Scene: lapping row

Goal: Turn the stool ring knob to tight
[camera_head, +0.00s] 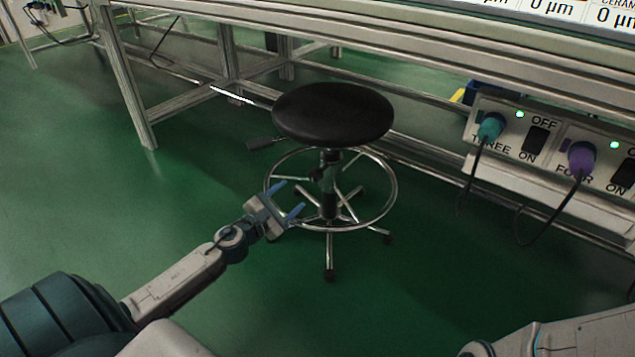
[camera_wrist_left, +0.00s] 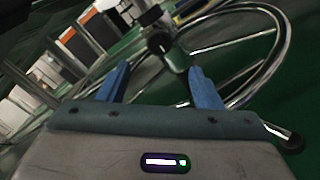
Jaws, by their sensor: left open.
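A stool with a round black seat (camera_head: 333,113) stands upright on the green floor. Its chrome foot ring (camera_head: 380,218) circles the column above the legs; the ring also shows in the left wrist view (camera_wrist_left: 268,75). A small dark knob (camera_head: 316,175) appears at the hub beside the column. In the left wrist view a dark round knob (camera_wrist_left: 160,42) lies ahead, between and beyond the fingertips. My left gripper (camera_head: 292,196) is open and empty at the ring's left side, apart from the knob. The knob's turn setting cannot be read. My right gripper is out of view.
A paddle lever (camera_head: 260,144) sticks out left under the seat. A metal bench frame (camera_head: 137,85) stands behind and left. A socket panel (camera_head: 540,150) with hanging cables is at the right. The floor left of the stool is clear.

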